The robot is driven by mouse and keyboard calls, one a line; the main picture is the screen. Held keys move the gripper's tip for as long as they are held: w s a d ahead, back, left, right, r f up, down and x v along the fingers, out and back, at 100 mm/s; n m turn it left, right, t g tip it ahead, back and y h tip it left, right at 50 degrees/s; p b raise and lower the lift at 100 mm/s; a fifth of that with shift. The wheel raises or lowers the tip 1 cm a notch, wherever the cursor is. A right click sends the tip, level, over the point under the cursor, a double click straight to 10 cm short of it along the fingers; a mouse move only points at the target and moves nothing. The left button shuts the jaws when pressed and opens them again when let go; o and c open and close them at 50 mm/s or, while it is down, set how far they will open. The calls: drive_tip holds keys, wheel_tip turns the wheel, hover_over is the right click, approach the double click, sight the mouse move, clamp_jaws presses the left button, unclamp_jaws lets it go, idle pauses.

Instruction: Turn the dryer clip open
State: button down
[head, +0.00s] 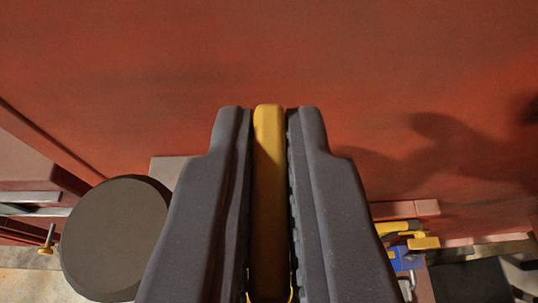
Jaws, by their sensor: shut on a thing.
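My gripper (269,112) fills the lower middle of the head view, its two dark grey fingers pointing away from the camera. The fingers are shut on a yellow bar (268,170), which looks like the handle of the dryer clip. The bar lies upright in the picture between the fingers, and its far end is about level with the fingertips. Its near end and whatever it joins are hidden low in the picture between the fingers.
A large red surface (250,50) stands beyond the fingertips. A dark round disc (117,240) is close on the left, with a small yellow-headed pin (47,243) beside it. At the lower right are yellow levers (405,230) and a blue part (405,258).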

drive_tip(key=shift+n+y, duration=0.3)
drive_tip(key=c, duration=1.5)
unclamp_jaws()
drive_tip(key=shift+c, duration=0.2)
drive_tip(key=shift+s, duration=0.1)
drive_tip(key=b+v, duration=0.2)
drive_tip(key=v, duration=1.1)
drive_tip(key=shift+s+b, duration=0.25)
drive_tip(key=shift+b, duration=0.15)
drive_tip(key=s+f+t+b, duration=0.1)
drive_tip(key=s+f+b, duration=0.5)
drive_tip(key=f, duration=0.3)
drive_tip(key=s+f+t+b, duration=0.1)
drive_tip(key=s+f+b, duration=0.5)
drive_tip(key=f, duration=0.3)
drive_tip(key=shift+s+f, duration=0.15)
drive_tip(key=shift+f, duration=0.25)
